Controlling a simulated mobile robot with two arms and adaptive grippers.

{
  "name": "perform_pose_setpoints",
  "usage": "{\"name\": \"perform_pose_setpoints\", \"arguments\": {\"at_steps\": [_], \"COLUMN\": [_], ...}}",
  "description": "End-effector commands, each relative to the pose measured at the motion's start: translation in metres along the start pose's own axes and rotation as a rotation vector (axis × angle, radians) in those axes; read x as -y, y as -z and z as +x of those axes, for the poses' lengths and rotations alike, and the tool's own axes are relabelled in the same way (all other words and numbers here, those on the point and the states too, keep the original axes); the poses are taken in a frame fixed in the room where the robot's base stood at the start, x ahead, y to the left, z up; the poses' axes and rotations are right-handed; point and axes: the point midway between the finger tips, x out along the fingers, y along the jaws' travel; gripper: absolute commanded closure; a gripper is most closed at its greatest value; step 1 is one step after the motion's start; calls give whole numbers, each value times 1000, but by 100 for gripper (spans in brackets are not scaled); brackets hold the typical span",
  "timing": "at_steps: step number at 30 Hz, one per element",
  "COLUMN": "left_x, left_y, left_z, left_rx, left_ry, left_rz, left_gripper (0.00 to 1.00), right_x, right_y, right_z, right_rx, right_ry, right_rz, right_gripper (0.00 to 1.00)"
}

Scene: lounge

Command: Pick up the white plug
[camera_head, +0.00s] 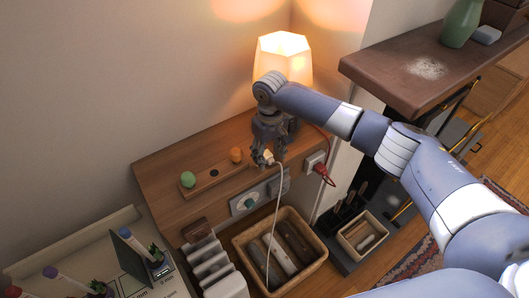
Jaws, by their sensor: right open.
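My right gripper (264,160) hangs down over the front part of the wooden cabinet, in front of the lit lamp (283,56). Its fingers are open. The small white plug (268,157) is at the fingertips, partly covered by them. I cannot tell whether the fingers touch it. A white cable (279,205) runs down from it into the basket below. My left gripper is not in view.
The wooden cabinet (165,165) carries a tray with a green ball (188,179) and an orange one (236,155). A red plug and cable (321,169) are at a socket to the right. A wicker basket (318,262) stands below. A brown counter (395,65) is at the right.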

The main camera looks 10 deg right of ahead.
Motion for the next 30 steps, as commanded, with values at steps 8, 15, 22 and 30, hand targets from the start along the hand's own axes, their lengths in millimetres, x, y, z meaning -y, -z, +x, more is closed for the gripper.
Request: {"name": "perform_pose_setpoints", "arguments": {"at_steps": [8,15,22,30], "left_x": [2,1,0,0], "left_y": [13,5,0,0], "left_z": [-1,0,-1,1], "left_rx": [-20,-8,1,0], "left_ry": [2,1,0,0], "left_rz": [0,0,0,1], "left_gripper": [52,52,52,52], "right_x": [0,0,0,0], "right_y": [0,0,0,0], "right_z": [8,8,8,0], "right_rx": [0,0,0,-2], "right_ry": [-1,-1,-1,0], "right_rz": [-1,0,0,1], "right_gripper": [48,94,96,96]}}
